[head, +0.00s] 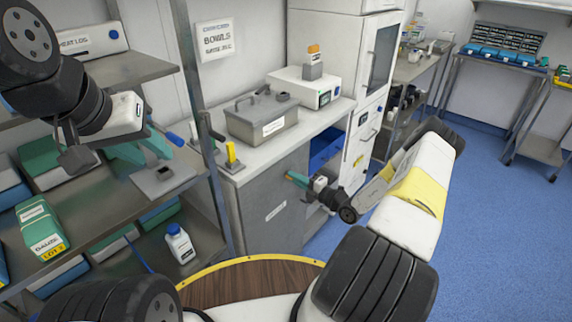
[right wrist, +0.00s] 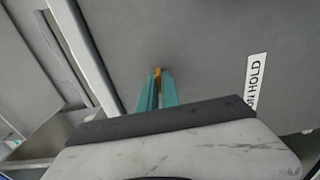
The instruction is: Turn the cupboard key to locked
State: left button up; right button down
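The cupboard (head: 262,228) is a grey door front under the counter, with a white label; the door also fills the right wrist view (right wrist: 200,50). A small orange-yellow key (right wrist: 157,74) stands at the door face in the right wrist view. My right gripper (head: 292,178) is at the door, its teal fingers pointing at it. In the right wrist view its fingertips (right wrist: 158,80) are closed together on either side of the key. How the key is turned in its lock is hard to tell. My left gripper (head: 148,150) is over the shelf at left, teal fingers apart and empty.
A metal box (head: 260,120) and a white device (head: 305,90) stand on the counter (head: 325,120) above the cupboard. The left rack holds a green gauze box (head: 42,228) and a white bottle (head: 179,244). Blue floor (head: 480,220) is clear at right.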

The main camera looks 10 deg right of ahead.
jog(key=shift+n, duration=0.4)
jog(key=shift+f+n, duration=0.1)
jog(key=shift+n, duration=8.4)
jog(key=c, duration=1.6)
grip_release()
jog(key=shift+o, duration=0.2)
jog(key=shift+s, duration=0.1)
